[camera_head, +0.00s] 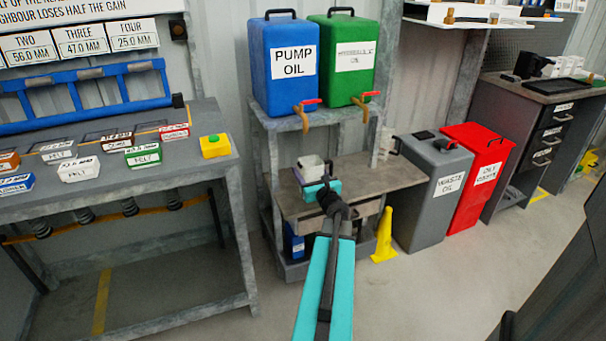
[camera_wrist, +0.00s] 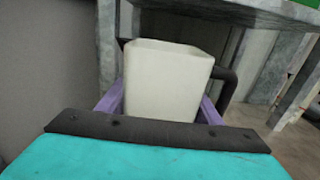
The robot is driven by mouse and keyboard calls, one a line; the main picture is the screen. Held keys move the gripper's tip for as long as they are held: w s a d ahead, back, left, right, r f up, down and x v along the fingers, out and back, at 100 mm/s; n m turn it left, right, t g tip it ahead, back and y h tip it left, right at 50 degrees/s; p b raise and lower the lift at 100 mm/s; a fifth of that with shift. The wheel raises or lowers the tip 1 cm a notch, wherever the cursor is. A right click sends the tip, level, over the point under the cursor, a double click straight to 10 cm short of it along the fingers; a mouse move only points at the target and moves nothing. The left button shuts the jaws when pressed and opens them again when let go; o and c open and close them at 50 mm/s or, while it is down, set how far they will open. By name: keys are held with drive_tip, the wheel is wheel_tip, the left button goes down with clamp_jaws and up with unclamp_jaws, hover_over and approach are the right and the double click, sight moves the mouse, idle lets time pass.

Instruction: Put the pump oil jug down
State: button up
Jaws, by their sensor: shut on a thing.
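The pump oil jug is a small off-white vessel (camera_head: 311,166). It also fills the middle of the wrist view (camera_wrist: 167,85), with a dark handle on its right side. My gripper (camera_wrist: 163,105) has its purple fingers on both sides of the jug and is shut on it. In the head view my gripper (camera_head: 314,176) holds the jug upright over the left back part of the grey middle shelf (camera_head: 385,180). I cannot tell whether the jug's base touches the shelf; the gripper hides it.
A blue pump oil tank (camera_head: 282,85) and a green tank (camera_head: 352,85) with taps stand on the upper shelf (camera_head: 262,112). A yellow cone (camera_head: 384,238), a grey waste oil bin (camera_head: 425,205) and a red bin (camera_head: 475,190) stand to the right. The shelf's right part looks clear.

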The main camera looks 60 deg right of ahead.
drive_tip(key=x, duration=0.5)
drive_tip(key=shift+d+f, duration=0.15)
drive_tip(key=shift+f, duration=0.05)
drive_tip(key=shift+f, duration=0.1)
drive_tip(key=shift+s+f+b, duration=0.1)
drive_tip(key=shift+f+b, duration=0.25)
drive_tip(key=shift+f, duration=1.3)
drive_tip(key=shift+f, duration=0.15)
drive_tip(key=o, duration=1.1)
drive_tip(key=shift+v, duration=6)
